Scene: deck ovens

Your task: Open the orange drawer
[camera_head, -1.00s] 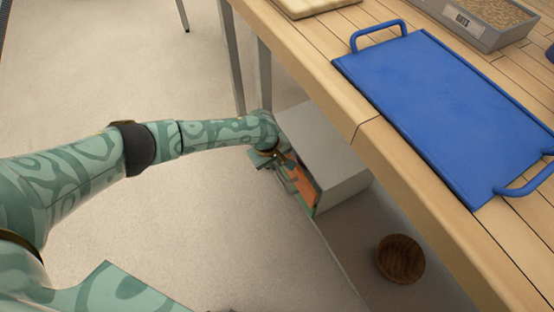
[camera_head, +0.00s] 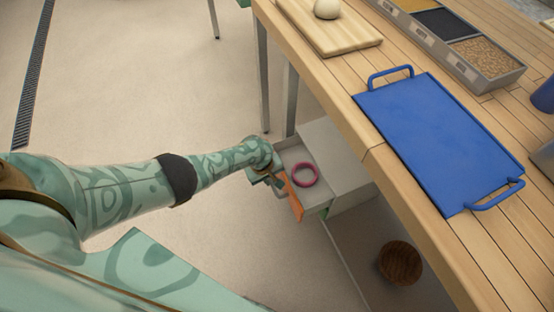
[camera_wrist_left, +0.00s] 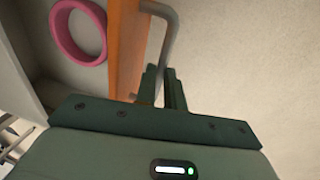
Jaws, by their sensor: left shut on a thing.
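The orange drawer (camera_head: 295,201) is pulled out of a grey cabinet (camera_head: 345,182) under the wooden table. Its orange front also shows in the left wrist view (camera_wrist_left: 126,45), with a grey bar handle (camera_wrist_left: 170,50). My left gripper (camera_head: 266,180) is at the front of the drawer. In the left wrist view the gripper (camera_wrist_left: 164,85) is shut on the handle. A pink ring (camera_head: 305,175) lies inside the drawer; it also shows in the left wrist view (camera_wrist_left: 78,30). My right gripper is not in view.
The wooden table (camera_head: 372,150) overhangs the cabinet and carries a blue tray (camera_head: 440,140), a cutting board (camera_head: 330,38) and ingredient bins (camera_head: 487,62). A round brown wooden thing (camera_head: 400,262) is low beside the cabinet. The floor at left is clear.

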